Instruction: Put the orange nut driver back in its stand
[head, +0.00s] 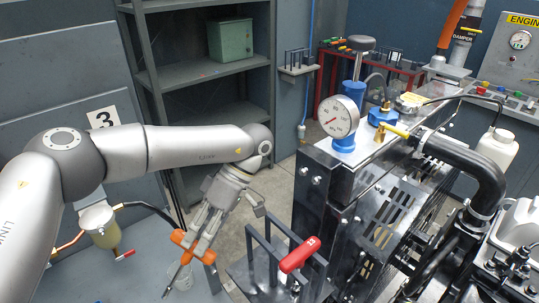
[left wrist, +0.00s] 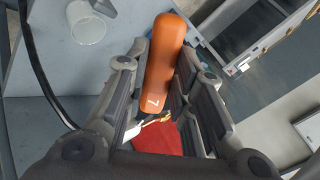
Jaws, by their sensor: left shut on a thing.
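The orange nut driver (head: 180,238) is in my left gripper (head: 196,245), low in the middle of the head view. Its handle, marked 7, also shows between the fingers in the left wrist view (left wrist: 162,68). The handle lies across the fingers, and a shaft seems to point down and left. The driver is tilted and held apart from the stand. The black stand (head: 251,238) is right of the gripper, with upright posts and a red-handled driver (head: 299,255) at it. The stand's lower part is cut off by the picture edge. My right gripper is out of view.
The engine block with a pressure gauge (head: 339,117) rises just right of the stand. A cup-like filter bowl (head: 101,226) with a hose is at the left. A clear mug (left wrist: 88,22) shows in the left wrist view. Grey shelves (head: 200,73) stand behind.

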